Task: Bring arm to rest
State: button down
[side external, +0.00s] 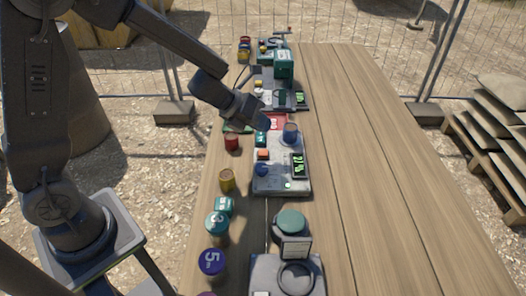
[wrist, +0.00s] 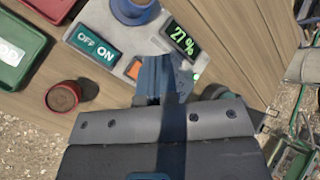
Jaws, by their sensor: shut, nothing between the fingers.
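My gripper (side external: 264,122) hangs above the far left part of a grey control panel (side external: 277,181) in the side view. In the wrist view its narrow fingers (wrist: 155,78) are together with nothing between them, over the panel's near edge. The panel carries a teal OFF/ON switch (wrist: 95,43), an orange button (wrist: 134,69), a blue cup-like part (wrist: 133,10) and a display (wrist: 181,42) that reads about 27%. I cannot tell whether the fingertips touch the panel.
Red (side external: 232,143), yellow (side external: 227,181), teal (side external: 217,223) and purple (side external: 211,262) containers line the table's left edge. Another device (side external: 288,275) stands in front, and more equipment (side external: 283,66) stands behind. The wooden table's right side (side external: 385,180) is clear.

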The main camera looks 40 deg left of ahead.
jog(key=shift+a+r, duration=0.1)
jog(key=shift+r, duration=0.2)
jog(key=s+a+r+n+t+y, duration=0.2)
jog(key=s+a+r+n+y, duration=0.15)
jog(key=r+n, duration=0.4)
jog(key=s+a+r+n+t+y, duration=0.1)
jog(key=s+a+r+n+y, duration=0.25)
jog(key=n, duration=0.65)
jog(key=s+d+r+n+g+h, duration=0.1)
jog(key=s+d+n+g, duration=0.1)
jog(key=s+n, duration=0.6)
jog(key=s+d+n+g+h, duration=0.1)
jog(key=s+d+n+g, duration=0.2)
jog(key=s+n, duration=0.5)
jog(key=shift+s+d+r, duration=0.2)
jog(key=shift+s+r, duration=0.2)
jog(key=shift+s, duration=0.25)
